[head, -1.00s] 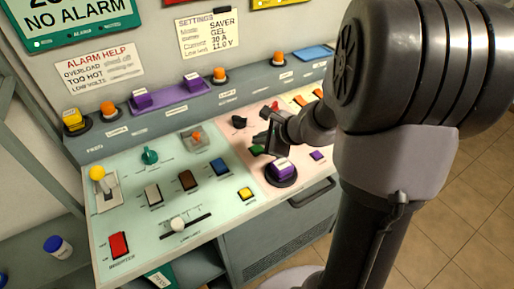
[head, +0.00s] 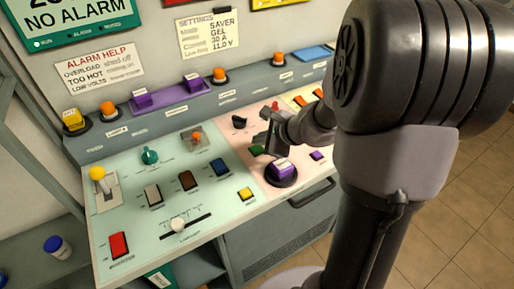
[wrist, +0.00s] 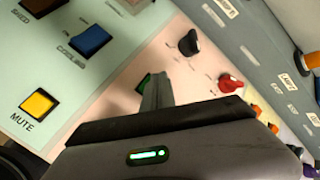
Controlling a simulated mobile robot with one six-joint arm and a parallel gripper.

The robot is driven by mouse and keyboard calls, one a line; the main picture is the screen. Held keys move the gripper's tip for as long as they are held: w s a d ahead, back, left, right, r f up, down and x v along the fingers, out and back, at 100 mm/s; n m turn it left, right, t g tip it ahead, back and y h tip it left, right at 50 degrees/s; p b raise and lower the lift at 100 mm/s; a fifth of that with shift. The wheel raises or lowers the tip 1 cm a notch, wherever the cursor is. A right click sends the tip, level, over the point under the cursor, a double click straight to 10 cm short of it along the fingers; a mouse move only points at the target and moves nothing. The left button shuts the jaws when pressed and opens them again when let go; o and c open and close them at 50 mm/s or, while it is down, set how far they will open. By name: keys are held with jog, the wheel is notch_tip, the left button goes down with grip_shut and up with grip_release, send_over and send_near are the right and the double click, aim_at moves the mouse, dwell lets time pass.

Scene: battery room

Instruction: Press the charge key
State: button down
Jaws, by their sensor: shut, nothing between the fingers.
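My gripper (head: 264,141) is shut and empty over the pink panel section. In the wrist view its fingertips (wrist: 155,80) are beside a green key (wrist: 143,84) and partly hide it. The green key also shows in the head view (head: 256,150), just below the fingers. I cannot tell whether the fingers touch it. No label for a charge key can be read in these views, so I cannot tell which key it is.
A black knob (wrist: 189,43) and a red knob (wrist: 230,83) lie beyond the fingers. A yellow MUTE key (wrist: 38,103) and a blue key (wrist: 90,41) are on the pale green section.

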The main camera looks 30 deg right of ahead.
aim_at(259, 150)
dwell(0.3)
jog(key=shift+f+b, duration=0.45)
jog(key=shift+b, duration=0.15)
jog(key=shift+f+b, duration=0.45)
jog(key=shift+b, duration=0.1)
dwell(0.4)
dwell(0.3)
jog(key=shift+r+p, duration=0.7)
jog(key=shift+r, duration=0.2)
jog(key=shift+r, duration=0.1)
notch_tip(259, 150, up, 5)
jog(key=p, duration=0.4)
